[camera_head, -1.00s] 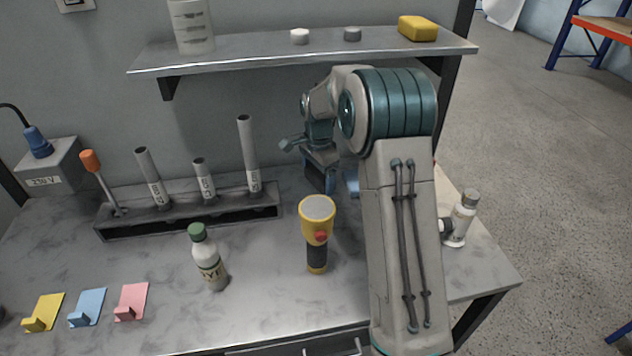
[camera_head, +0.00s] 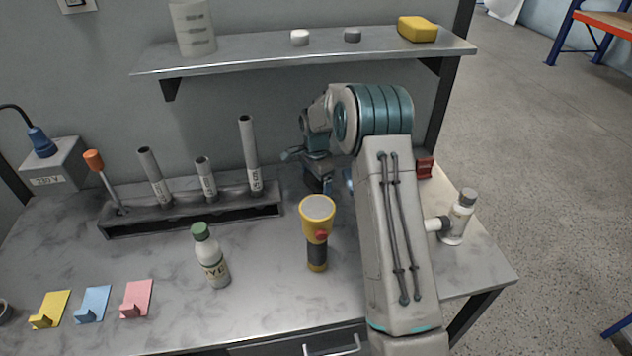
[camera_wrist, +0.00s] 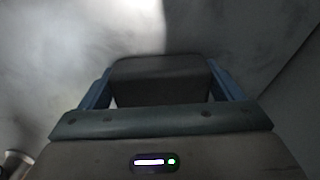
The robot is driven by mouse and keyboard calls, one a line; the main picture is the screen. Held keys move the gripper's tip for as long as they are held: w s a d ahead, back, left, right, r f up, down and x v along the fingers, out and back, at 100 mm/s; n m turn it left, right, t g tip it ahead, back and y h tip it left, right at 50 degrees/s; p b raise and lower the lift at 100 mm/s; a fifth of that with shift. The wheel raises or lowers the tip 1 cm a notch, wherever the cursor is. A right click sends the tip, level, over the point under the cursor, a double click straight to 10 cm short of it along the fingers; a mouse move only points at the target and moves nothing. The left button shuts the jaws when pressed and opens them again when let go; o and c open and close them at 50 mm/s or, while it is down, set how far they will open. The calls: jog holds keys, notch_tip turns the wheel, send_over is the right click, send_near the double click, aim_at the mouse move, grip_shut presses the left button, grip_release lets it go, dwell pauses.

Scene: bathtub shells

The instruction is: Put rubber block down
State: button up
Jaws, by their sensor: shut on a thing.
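In the wrist view, my gripper (camera_wrist: 165,88) is shut on a dark grey rubber block (camera_wrist: 160,72), with a blue finger on either side of it. The marbled grey worktop shows beyond the block in that view. I cannot tell whether the block touches the worktop. In the head view, my gripper (camera_head: 322,183) is low over the back of the workbench (camera_head: 270,290), behind the yellow flashlight. My arm hides most of the fingers there, and the block cannot be made out clearly.
A yellow flashlight (camera_head: 317,235) stands in front of my gripper. A tube rack (camera_head: 190,213) is to its left, with a white bottle (camera_head: 211,262) in front. A red item (camera_head: 424,167) and a white container (camera_head: 459,218) are right of my arm. A shelf (camera_head: 300,52) hangs above.

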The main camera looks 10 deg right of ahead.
aim_at(316, 179)
jog(key=shift+f, duration=0.25)
jog(key=o, duration=0.9)
jog(key=shift+r, duration=0.1)
jog(key=shift+o, duration=0.2)
notch_tip(316, 179, up, 8)
jog(key=shift+f+b, duration=0.1)
jog(key=shift+b, duration=0.45)
